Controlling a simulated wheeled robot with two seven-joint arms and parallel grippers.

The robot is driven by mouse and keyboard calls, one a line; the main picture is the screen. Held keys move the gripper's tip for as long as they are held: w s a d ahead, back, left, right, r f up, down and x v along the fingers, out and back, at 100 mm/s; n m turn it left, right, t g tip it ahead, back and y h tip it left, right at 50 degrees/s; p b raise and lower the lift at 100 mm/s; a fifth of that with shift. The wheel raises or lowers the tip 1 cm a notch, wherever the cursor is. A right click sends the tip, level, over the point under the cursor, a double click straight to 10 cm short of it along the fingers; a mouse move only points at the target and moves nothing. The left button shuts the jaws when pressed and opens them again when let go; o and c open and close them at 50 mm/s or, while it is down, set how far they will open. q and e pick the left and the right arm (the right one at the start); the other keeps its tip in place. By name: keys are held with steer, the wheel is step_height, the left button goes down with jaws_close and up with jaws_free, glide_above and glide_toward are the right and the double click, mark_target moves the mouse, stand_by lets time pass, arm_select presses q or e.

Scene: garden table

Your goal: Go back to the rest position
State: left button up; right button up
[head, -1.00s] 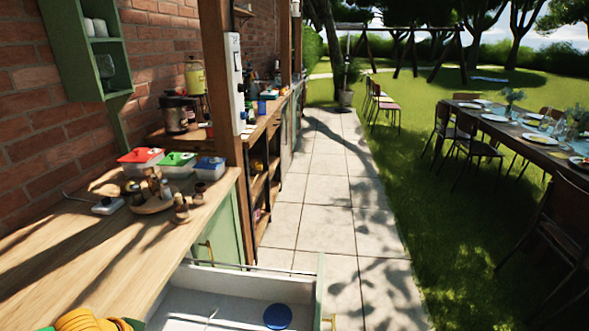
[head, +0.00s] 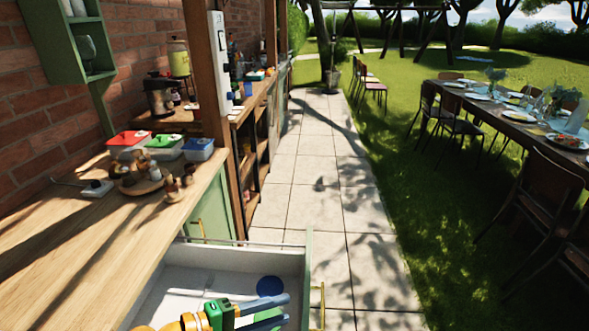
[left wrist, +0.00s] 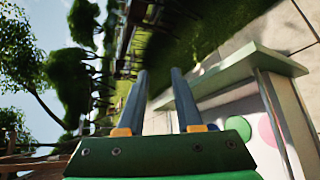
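My left gripper (head: 284,308) enters at the bottom of the head view, above the open drawer (head: 285,262). In the left wrist view its two fingers (left wrist: 158,75) stand apart with nothing between them. It is open and empty. A blue disc (head: 270,286) lies in the drawer just beyond the fingers, partly hidden by them in the head view. In the left wrist view a green disc (left wrist: 238,126) and a pink disc (left wrist: 267,131) show in the drawer, to the right of the fingers. My right gripper is in neither view.
The wooden counter (head: 60,250) is at the left, with lidded boxes (head: 165,148) and a round tray of small jars (head: 140,187). The drawer's gold handle (head: 318,304) sticks out over the paving (head: 330,210). A set dining table (head: 520,125) with chairs stands on the grass at the right.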

arm_select(q)
step_height(320, 180, up, 7)
steer(key=w+d+n+t+h, duration=0.1)
steer(key=d+n+t+h, duration=0.3)
steer(key=n, duration=0.7)
steer(key=w+a+r+n+t+y, duration=0.1)
steer(key=w+a+n+t+y, duration=0.2)
steer(key=n, duration=0.5)
steer(key=w+a+r+n+t+y, duration=0.1)
steer(key=a+n+t+y, duration=0.3)
steer(key=n, duration=0.4)
steer(key=s+a+f+n+g+y, duration=0.35)
steer(key=a+f+n+y, duration=0.65)
steer(key=n, duration=0.9)
steer(key=s+f+n+g, duration=1.1)
steer(key=s+f+n, duration=0.35)
steer(key=s, duration=0.25)
step_height(320, 180, down, 18)
steer(key=s+m+g+b, duration=0.1)
steer(key=s, duration=0.2)
steer(key=s+a+f+g+b, duration=0.1)
steer(key=s+a+f, duration=0.1)
steer(key=s+f, duration=0.8)
steer(key=shift+s+f, duration=0.3)
steer(key=shift+s, duration=0.25)
